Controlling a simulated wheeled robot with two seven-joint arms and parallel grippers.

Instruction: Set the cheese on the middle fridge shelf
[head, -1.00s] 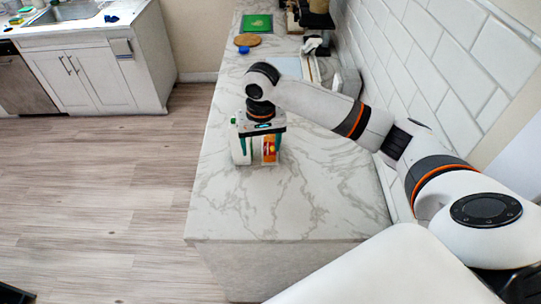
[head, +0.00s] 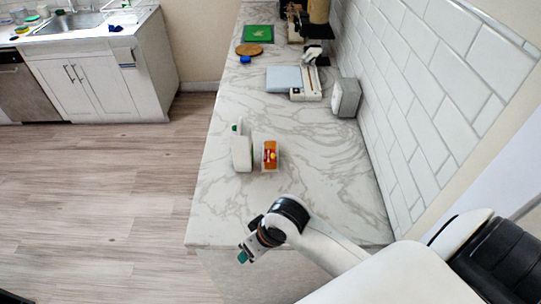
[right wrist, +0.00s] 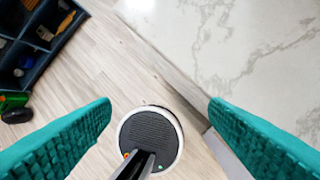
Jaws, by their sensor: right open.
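A small package with an orange and red label (head: 270,155), which looks like the cheese, stands on the marble counter (head: 310,190) near its left edge. A white container with a green top (head: 241,154) stands just left of it. My right gripper (head: 243,256) is over the near left end of the counter, well apart from both. No fridge or fridge shelf shows. My left gripper is not in view.
A grey box-shaped item (head: 345,98), a white-and-blue flat device (head: 292,80), a round wooden board (head: 249,50) and a green mat (head: 258,34) lie farther along the counter. A dark compartmented holder (right wrist: 40,40) is on the floor side. The near counter is clear.

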